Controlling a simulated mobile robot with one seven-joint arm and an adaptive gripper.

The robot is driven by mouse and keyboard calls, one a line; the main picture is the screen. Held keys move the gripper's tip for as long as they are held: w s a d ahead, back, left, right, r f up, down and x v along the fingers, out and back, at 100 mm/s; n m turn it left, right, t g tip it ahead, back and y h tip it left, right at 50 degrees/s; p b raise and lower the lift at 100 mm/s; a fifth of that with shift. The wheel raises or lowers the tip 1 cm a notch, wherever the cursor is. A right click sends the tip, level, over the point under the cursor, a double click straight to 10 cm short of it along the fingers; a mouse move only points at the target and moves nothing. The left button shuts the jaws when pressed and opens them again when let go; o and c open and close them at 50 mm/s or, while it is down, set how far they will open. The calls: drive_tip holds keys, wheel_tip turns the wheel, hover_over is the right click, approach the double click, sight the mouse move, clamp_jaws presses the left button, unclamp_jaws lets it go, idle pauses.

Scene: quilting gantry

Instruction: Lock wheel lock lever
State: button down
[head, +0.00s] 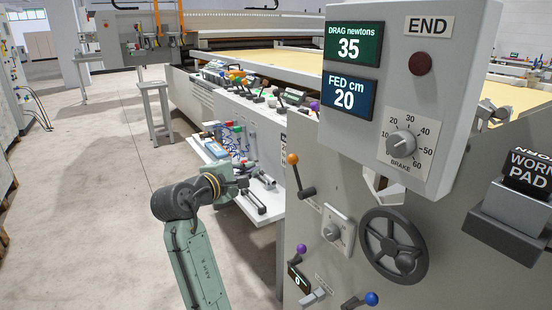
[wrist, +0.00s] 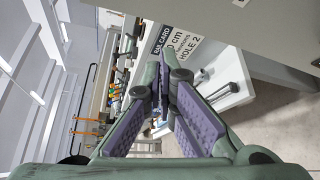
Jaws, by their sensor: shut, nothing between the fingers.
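The grey handwheel (head: 394,246) is on the grey end panel at the right of the head view. Around it are a lever with an orange knob (head: 300,178), one with a purple knob (head: 298,252) and one with a blue knob (head: 369,299), partly cut off by the bottom edge. I cannot tell from any readable label which one is the wheel lock lever. My gripper (wrist: 163,86) shows in the wrist view with its purple-padded fingers together at the tips and nothing between them. In the head view my arm is left of the panel, apart from the wheel and levers.
A control box (head: 410,85) with DRAG 35, FED 20 and a brake dial overhangs the panel. A worn-pad block (head: 512,210) juts out at right. A white shelf (head: 222,176) with tools is behind my arm. Open floor (head: 90,190) lies at left.

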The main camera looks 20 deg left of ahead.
sight(297, 176)
drive_tip(key=w+d+p, duration=0.3)
drive_tip(key=w+d, duration=0.2)
drive_tip(key=w, duration=0.3)
drive_tip(key=shift+f+p, duration=0.15)
drive_tip(key=shift+p, duration=0.2)
idle(0.6)
drive_tip(key=shift+s+d+r+m+b, duration=0.15)
drive_tip(key=shift+d+r+m+b, duration=0.05)
drive_tip(key=shift+m+b, duration=0.1)
